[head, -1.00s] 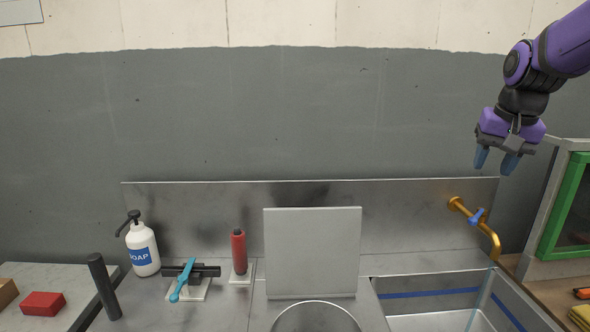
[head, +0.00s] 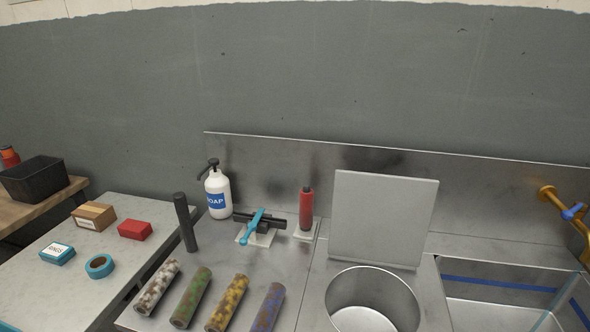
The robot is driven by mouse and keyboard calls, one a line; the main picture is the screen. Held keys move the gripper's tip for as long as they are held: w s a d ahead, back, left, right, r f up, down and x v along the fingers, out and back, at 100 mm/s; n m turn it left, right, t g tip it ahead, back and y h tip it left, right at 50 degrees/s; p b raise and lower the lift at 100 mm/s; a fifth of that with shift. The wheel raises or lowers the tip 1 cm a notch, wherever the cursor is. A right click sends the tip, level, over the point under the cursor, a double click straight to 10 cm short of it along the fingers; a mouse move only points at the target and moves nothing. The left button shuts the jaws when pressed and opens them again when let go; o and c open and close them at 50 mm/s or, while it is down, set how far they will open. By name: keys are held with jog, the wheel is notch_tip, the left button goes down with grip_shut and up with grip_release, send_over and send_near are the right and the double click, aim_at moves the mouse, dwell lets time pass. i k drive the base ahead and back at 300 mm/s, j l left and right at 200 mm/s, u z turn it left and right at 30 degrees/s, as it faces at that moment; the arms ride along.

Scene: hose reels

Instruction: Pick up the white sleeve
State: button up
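The white sleeve (head: 157,286) is a speckled white and brown cylinder lying on the metal counter. It is the leftmost of a row of similar sleeves. A green sleeve (head: 191,297), a yellow sleeve (head: 227,303) and a blue sleeve (head: 267,308) lie to its right, each apart from the others. My gripper is not in view now.
A dark upright post (head: 185,222), a soap bottle (head: 217,192), a blue-handled fixture (head: 253,226) and a red cylinder (head: 306,209) stand behind the sleeves. A round metal basin (head: 372,300) is to the right. The left table (head: 40,295) holds boxes and a tape roll (head: 99,266).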

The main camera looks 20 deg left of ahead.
aim_at(149, 300)
jog(key=k+u, duration=0.1)
jog(key=k, duration=0.35)
jog(key=u, duration=1.45)
jog(key=z, duration=2.05)
jog(key=j+u, duration=0.2)
jog(key=u, duration=1.9)
